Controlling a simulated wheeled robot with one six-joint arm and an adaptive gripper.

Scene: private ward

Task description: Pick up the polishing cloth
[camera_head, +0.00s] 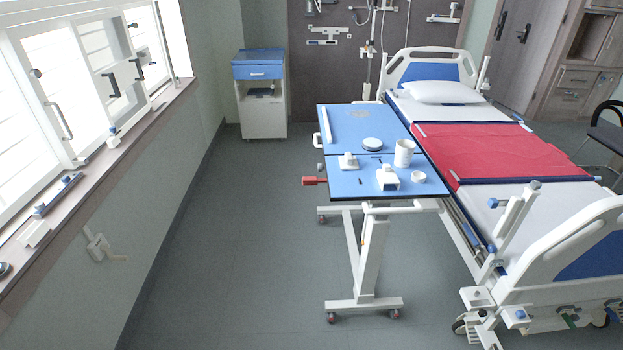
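I cannot clearly make out a polishing cloth in the head view. Several small items lie on the blue top of the overbed table (352,184), too small to identify surely. Among them are a round blue-and-white item (372,145), a white cup-like cylinder (404,153), a white block-like item (387,178), a smaller white piece (348,162) and a small round white item (418,177). A long white strip (324,125) lies along the table's left side. My gripper is not in view.
The bed (440,115) with a red cover (500,150) stands right of the table. A red part (314,181) juts from the table's left edge. Small items, one blue and white (58,194), lie on the windowsill at left. Floor left of the table is clear; a bedside cabinet (262,115) stands behind.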

